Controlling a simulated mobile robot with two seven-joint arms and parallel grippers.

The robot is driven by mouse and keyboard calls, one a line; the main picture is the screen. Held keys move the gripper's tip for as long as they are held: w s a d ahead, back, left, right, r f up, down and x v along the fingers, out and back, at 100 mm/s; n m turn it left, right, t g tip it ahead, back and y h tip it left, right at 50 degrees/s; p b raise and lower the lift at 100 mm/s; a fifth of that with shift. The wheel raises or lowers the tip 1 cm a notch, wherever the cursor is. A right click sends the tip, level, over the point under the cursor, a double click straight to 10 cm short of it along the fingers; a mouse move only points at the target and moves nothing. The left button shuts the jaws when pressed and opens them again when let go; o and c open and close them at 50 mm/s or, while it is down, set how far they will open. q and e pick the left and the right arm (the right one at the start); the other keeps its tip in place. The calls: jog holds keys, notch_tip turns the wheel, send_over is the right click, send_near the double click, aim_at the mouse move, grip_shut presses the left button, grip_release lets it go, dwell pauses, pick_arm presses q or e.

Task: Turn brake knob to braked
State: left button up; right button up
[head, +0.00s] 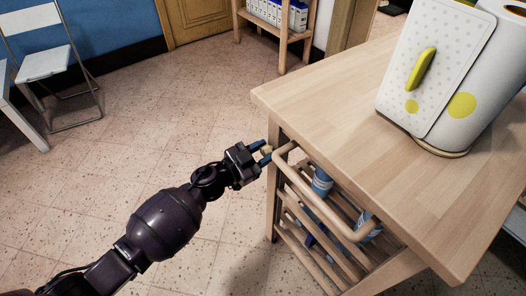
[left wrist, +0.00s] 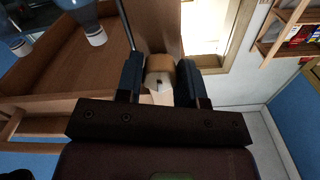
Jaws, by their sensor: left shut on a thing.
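The wooden cart (head: 335,110) stands at the right in the head view. My left gripper (head: 264,153) is at its near left corner, beside the end of the handle bar, coming in from the left. Its two blue fingers are shut on a small pale brake knob (head: 267,150). In the left wrist view the rounded, wood-coloured knob (left wrist: 159,72) sits between the two fingers (left wrist: 158,82) and shows a small dark mark on its face. The fingers hide its sides, and I cannot tell which setting it is at. My right gripper is out of view.
A pale handle bar (head: 325,207) runs along the cart's near side. Blue bottles (head: 321,182) stand on the slatted shelf below. A paper towel holder (head: 430,75) is on the cart top. A folding chair (head: 45,62) stands far left. The tiled floor between is clear.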

pick_arm(q)
jog(key=m, duration=0.8)
jog(key=shift+m+p, duration=0.3)
jog(key=shift+p, duration=0.05)
jog(key=m, duration=0.5)
jog(key=shift+f, duration=0.1)
jog(key=shift+m+b, duration=0.3)
jog(key=shift+m, duration=1.4)
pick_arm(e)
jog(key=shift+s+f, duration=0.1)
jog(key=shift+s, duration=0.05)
pick_arm(q)
jog(key=o, duration=0.9)
